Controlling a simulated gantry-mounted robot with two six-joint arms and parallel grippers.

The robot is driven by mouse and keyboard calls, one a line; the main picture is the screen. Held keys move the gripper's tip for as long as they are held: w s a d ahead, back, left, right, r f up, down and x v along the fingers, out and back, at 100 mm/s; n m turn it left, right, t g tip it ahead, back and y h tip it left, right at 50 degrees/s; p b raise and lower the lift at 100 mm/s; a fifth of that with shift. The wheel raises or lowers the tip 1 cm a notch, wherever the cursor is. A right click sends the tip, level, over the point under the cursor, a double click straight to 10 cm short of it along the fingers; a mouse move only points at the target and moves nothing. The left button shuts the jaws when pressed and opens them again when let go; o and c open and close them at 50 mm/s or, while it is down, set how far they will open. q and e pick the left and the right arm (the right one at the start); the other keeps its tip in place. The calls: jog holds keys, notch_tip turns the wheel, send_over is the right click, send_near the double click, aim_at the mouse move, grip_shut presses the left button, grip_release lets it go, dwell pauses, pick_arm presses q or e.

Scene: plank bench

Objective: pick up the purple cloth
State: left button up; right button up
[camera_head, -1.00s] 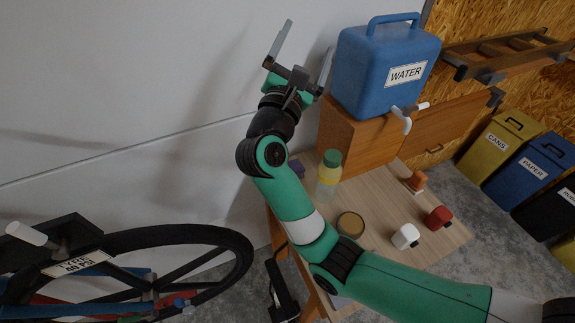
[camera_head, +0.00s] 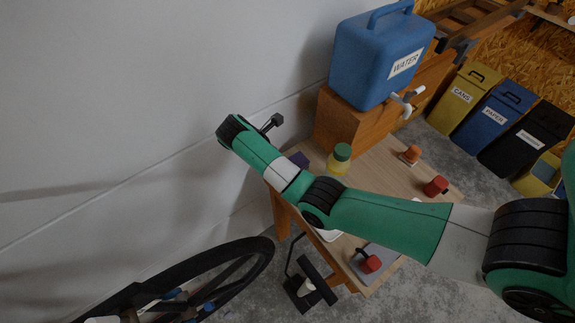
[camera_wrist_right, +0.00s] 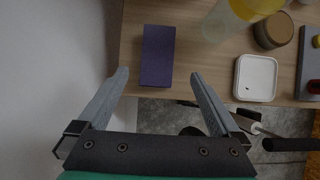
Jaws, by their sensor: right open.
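The purple cloth (camera_wrist_right: 157,55) lies as a neat dark rectangle on the wooden bench top, near its left edge in the right wrist view. In the head view only a small part of the cloth (camera_head: 299,160) shows, beyond my right arm. My right gripper (camera_wrist_right: 159,76) is open and empty, pointing towards the bench. In the wrist view its fingertips appear either side of the cloth's near end, apart from it; the height gap is hard to judge. In the head view my arm mostly hides this gripper. My left gripper is not in view.
A blue water container (camera_head: 380,58) sits on a wooden box (camera_head: 351,127) behind. A white wall borders the bench's left side.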

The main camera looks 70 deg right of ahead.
jog(key=x, duration=0.5)
jog(key=shift+f, duration=0.1)
jog(key=b+x, duration=0.2)
jog(key=x, duration=0.3)
jog(key=shift+w+d+f, duration=0.1)
jog(key=shift+w, duration=0.05)
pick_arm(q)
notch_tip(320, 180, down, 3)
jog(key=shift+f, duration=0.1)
pick_arm(e)
jog(key=shift+f, duration=0.2)
jog(key=shift+c, duration=0.2)
jog(key=c, duration=1.2)
